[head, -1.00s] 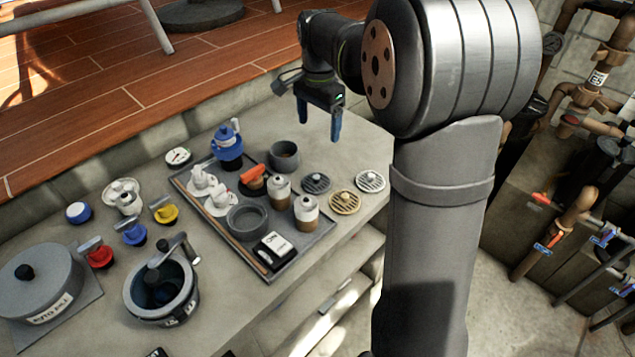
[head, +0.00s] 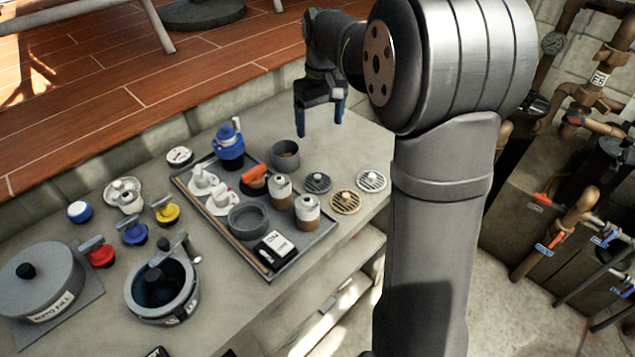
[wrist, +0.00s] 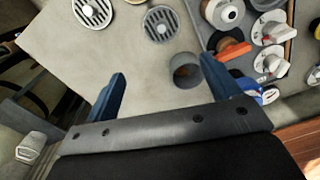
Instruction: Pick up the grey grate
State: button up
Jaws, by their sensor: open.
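The grey grate (head: 317,182) is a dark round slatted disc with a small knob, lying flat on the stone counter. It also shows in the wrist view (wrist: 160,22), at the top centre. My gripper (head: 320,118) is open and empty, its two blue fingers pointing down above the counter, behind the grate. In the wrist view, the fingers of my gripper (wrist: 162,72) stand apart, with bare counter and a grey cup between and beyond them. Nothing hides the grate.
A light grey-white grate (head: 371,180) lies right of the grey one, and a tan grate (head: 345,201) lies in front. A grey cup (head: 285,155) stands behind left. A tray (head: 284,262) with valves, canisters and a bowl is left. The counter behind the grates is clear.

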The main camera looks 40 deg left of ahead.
jog(key=n, duration=0.1)
send_over(318, 176)
jog(key=f, duration=1.2)
jog(key=shift+w+a+f, duration=0.1)
jog(key=shift+w+f, duration=0.05)
jog(key=shift+w, duration=0.05)
jog(key=f, duration=0.5)
jog(key=shift+s, duration=0.25)
jog(key=c, duration=0.7)
